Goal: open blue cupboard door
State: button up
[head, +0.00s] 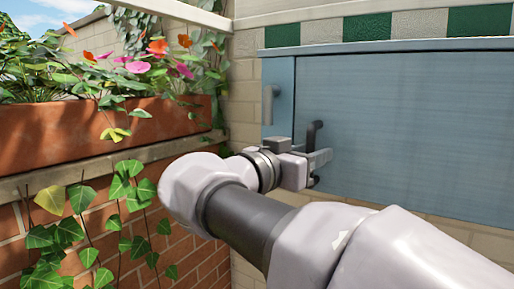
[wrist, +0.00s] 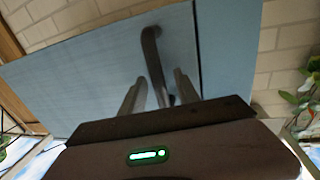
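The blue cupboard door (head: 410,130) fills the right of the head view and looks shut in its frame. It also spans the wrist view (wrist: 100,65). Its dark, bar-shaped handle (head: 316,128) stands near the door's left edge in the head view. My gripper (head: 320,158) is at the handle. In the wrist view the handle (wrist: 151,48) runs down between the two fingers of my gripper (wrist: 160,78), with a gap showing on each side. The fingers are apart. Whether either finger touches the handle cannot be told.
A terracotta planter (head: 100,128) with flowers stands on a ledge (head: 110,162) over a brick wall at left. Ivy (head: 120,190) hangs below it. A grey cylindrical fitting (head: 268,104) sits on the cupboard's left frame. Green and white tiles (head: 367,27) run above the cupboard.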

grip_shut()
dwell(1.4)
